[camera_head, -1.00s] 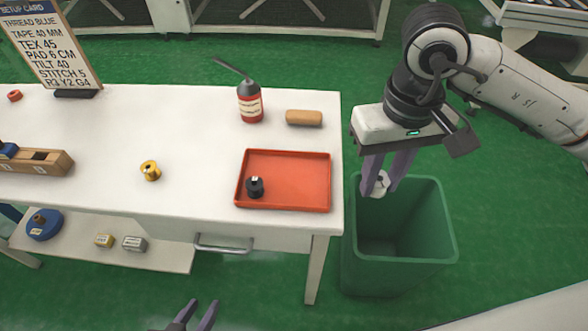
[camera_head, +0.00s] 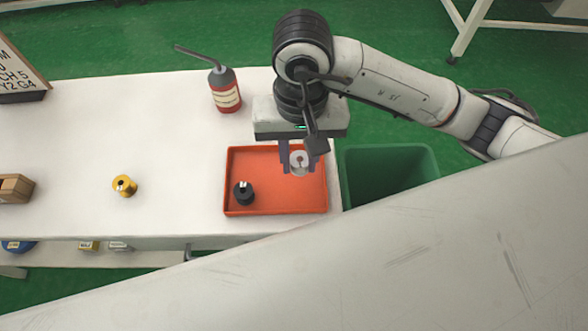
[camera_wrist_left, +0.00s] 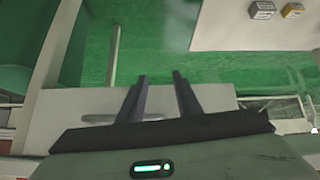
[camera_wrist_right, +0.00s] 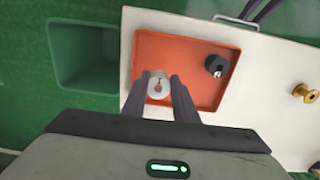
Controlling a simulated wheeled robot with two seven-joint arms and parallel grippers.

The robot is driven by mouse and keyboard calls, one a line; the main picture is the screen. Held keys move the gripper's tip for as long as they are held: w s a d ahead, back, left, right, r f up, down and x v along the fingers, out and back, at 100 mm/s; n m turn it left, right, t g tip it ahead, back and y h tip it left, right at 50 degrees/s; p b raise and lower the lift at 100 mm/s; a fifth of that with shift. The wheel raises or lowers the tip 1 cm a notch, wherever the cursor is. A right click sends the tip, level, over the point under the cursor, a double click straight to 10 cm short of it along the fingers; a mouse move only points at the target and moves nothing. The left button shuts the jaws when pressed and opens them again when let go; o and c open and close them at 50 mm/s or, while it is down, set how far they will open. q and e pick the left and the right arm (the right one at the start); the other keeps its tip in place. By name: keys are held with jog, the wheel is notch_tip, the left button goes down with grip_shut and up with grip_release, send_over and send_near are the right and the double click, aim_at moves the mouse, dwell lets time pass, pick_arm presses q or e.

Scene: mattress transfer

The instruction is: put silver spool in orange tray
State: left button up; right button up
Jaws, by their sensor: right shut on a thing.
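The silver spool (camera_head: 301,168) is between the fingers of my right gripper (camera_head: 300,161), which is shut on it. It is over the right part of the orange tray (camera_head: 270,208); whether it touches the tray floor I cannot tell. In the right wrist view the spool (camera_wrist_right: 157,88) shows between the fingertips, over the side of the orange tray (camera_wrist_right: 190,47) nearest the bin. My left gripper (camera_wrist_left: 160,76) is open and empty over the green floor in the left wrist view. It is outside the head view.
A black spool (camera_head: 243,193) stands in the tray's left part. A green bin (camera_head: 385,168) is beside the table's right edge. A large pale surface covers the lower right.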

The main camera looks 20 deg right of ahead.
aim_at(298, 181)
jog(key=shift+w+f, duration=0.1)
jog(key=shift+f, duration=2.25)
jog(key=shift+f, duration=0.2)
jog(key=o, duration=1)
jog(key=shift+o, duration=0.2)
notch_tip(298, 181, up, 12)
jog(key=shift+r, duration=0.2)
